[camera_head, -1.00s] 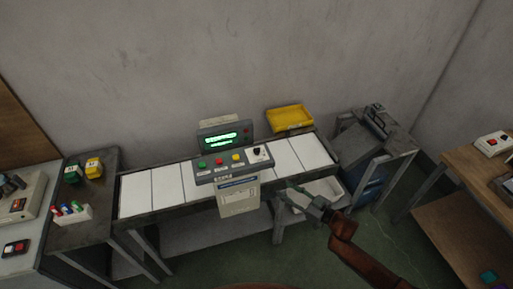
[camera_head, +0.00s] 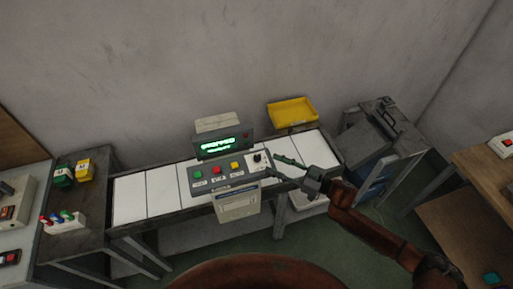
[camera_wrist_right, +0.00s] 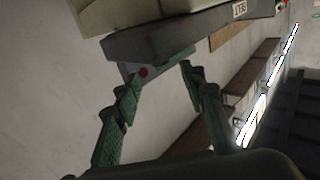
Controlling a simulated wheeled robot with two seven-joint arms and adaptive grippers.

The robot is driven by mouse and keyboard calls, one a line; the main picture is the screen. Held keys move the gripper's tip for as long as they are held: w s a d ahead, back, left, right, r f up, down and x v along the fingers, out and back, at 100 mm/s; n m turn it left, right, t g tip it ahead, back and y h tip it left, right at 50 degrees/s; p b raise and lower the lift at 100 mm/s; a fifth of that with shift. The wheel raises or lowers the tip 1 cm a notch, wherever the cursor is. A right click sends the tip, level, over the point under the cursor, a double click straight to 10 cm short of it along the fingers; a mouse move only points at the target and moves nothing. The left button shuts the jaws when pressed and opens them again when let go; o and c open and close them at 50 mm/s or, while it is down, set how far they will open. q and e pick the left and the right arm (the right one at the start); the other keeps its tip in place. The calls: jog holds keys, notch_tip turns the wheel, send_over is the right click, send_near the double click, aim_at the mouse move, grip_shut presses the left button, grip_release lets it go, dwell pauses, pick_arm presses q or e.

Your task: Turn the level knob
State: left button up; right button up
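The level knob (camera_head: 257,157) is a small dark knob on a white plate at the right end of the grey control panel (camera_head: 226,181). Green, red and yellow buttons (camera_head: 216,170) sit in a row to its left. My right gripper (camera_head: 276,168) is just right of the knob, its two fingers spread and pointing at it. Whether a finger touches the knob I cannot tell. The right wrist view shows the green fingers (camera_wrist_right: 162,76) apart, with a grey housing (camera_wrist_right: 190,32) and a small red dot beyond them; I cannot make out the knob there. My left gripper is not in view.
A lit green display (camera_head: 221,146) stands behind the panel. White boards (camera_head: 130,199) line the bench on both sides. A yellow tray (camera_head: 292,112) sits behind at the right. A dark side table (camera_head: 88,218) with coloured items stands at the left.

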aim_at(261, 158)
jog(key=shift+w+a, duration=0.2)
jog(key=x, duration=0.6)
jog(key=shift+a+r, duration=0.1)
jog(key=shift+a, duration=0.15)
jog(key=shift+w+a+p, duration=0.25)
jog(key=shift+a+p, duration=0.05)
jog(key=shift+a, duration=0.15)
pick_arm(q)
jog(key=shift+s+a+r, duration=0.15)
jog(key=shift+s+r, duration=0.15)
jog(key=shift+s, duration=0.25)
pick_arm(e)
grip_shut()
